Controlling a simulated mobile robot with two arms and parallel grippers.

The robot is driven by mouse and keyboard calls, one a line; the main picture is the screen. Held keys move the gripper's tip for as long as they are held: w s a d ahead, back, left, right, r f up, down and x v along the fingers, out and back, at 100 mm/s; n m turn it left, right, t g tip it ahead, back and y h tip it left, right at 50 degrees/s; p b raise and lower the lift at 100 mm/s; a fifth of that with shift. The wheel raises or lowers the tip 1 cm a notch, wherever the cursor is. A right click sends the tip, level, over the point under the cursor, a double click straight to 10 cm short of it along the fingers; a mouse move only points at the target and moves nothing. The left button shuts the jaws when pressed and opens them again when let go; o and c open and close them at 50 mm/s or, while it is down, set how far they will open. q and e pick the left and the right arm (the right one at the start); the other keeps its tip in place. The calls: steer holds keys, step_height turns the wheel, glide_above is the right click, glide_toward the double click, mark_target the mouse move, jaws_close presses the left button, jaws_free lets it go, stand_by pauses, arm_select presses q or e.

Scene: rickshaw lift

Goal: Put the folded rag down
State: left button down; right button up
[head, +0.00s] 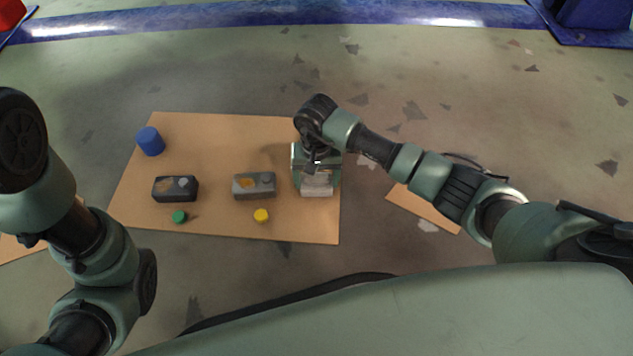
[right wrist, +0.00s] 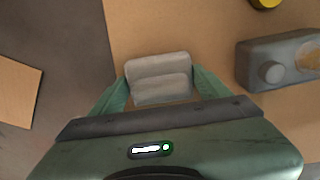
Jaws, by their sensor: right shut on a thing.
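The folded rag (right wrist: 158,78) is a pale grey folded cloth between the two green fingers of my right gripper (right wrist: 155,92) in the right wrist view. In the head view the rag (head: 317,184) shows just below my right gripper (head: 316,170), over the right end of the brown board (head: 215,225). The gripper is shut on it. I cannot tell whether the rag touches the board. My left arm comes in at the left of the head view, but its gripper is not in view.
A black box (head: 175,189) and a grey box (head: 254,186) lie on the board left of the rag. A blue cylinder (head: 150,141), a green cap (head: 179,217) and a yellow cap (head: 261,215) are there too. Another brown piece (head: 424,208) lies on the floor at right.

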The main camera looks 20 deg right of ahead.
mark_target(316, 177)
steer(key=shift+r, duration=0.15)
steer(key=o, duration=1.2)
step_height(316, 177, up, 12)
steer(key=p, duration=0.7)
steer(key=shift+p, duration=0.4)
